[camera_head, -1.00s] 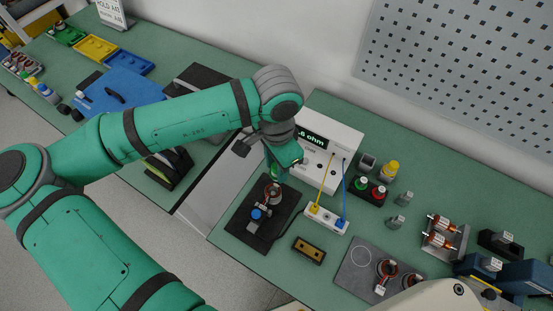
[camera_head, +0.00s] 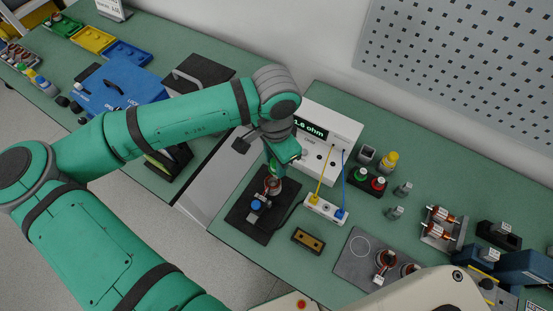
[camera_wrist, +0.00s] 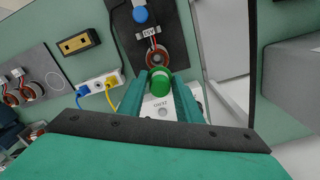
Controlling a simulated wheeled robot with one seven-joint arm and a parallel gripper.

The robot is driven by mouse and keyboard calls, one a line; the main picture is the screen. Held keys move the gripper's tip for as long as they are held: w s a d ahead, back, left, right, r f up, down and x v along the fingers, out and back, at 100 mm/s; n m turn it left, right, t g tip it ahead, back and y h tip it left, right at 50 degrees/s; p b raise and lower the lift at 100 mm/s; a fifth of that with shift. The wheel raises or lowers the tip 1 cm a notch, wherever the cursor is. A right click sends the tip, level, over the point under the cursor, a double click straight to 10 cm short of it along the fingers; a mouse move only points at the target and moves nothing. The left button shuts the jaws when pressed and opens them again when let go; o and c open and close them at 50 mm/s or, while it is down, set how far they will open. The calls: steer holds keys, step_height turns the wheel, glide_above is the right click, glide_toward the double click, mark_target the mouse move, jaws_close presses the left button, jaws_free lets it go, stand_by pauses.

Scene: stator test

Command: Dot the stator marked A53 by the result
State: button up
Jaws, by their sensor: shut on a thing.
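My gripper (camera_wrist: 160,97) is shut on a green-capped marker (camera_wrist: 160,80). The gripper also shows in the head view (camera_head: 277,168), above the test fixture. A copper-wound stator (camera_wrist: 157,57) sits on the black fixture plate (camera_wrist: 124,28), just beyond the marker's cap in the wrist view; it also shows in the head view (camera_head: 272,186). Whether the marker touches it I cannot tell. A small white tag (camera_wrist: 150,32) beside the stator is too small to read surely. The white meter (camera_head: 333,148) displays "1.6 ohm".
A blue knob (camera_head: 256,205) stands on the fixture plate. A white socket block (camera_head: 326,209) with yellow and blue leads lies to its right. A black holder (camera_head: 367,188) with green and red round parts stands behind. More stators lie on a grey plate (camera_head: 352,268) and a tray (camera_head: 440,236).

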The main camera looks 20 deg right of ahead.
steer(key=shift+f, duration=0.7)
stand_by(1.1)
steer(key=shift+r, duration=3)
